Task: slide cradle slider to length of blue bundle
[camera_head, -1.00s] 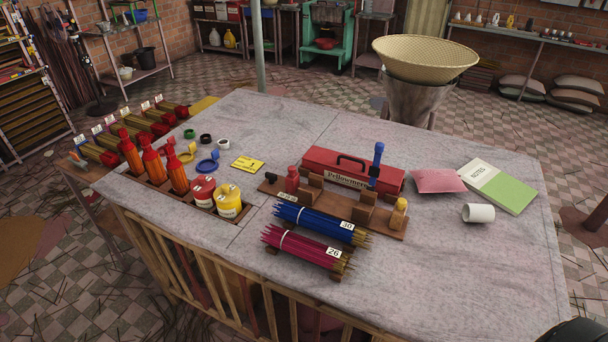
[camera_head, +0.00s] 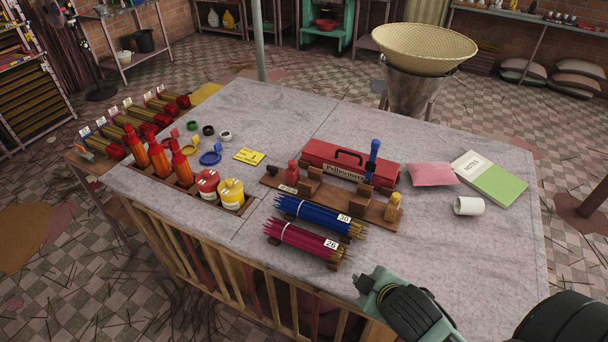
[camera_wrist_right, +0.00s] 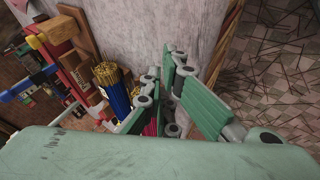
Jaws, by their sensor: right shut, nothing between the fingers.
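I cannot tell which part is the slider. The blue bundle (camera_head: 311,213), tagged 30, lies in front, parallel to the cradle. It also shows in the right wrist view (camera_wrist_right: 119,101). My right gripper (camera_head: 371,281) is shut and empty near the table's front edge, apart from the cradle and bundles. My left gripper is not in view.
A magenta bundle (camera_head: 295,236), tagged 26, lies in front of the blue one. A pink pouch (camera_head: 432,174), notebook (camera_head: 493,182) and white cup (camera_head: 468,206) are to the right. The table's front right is clear.

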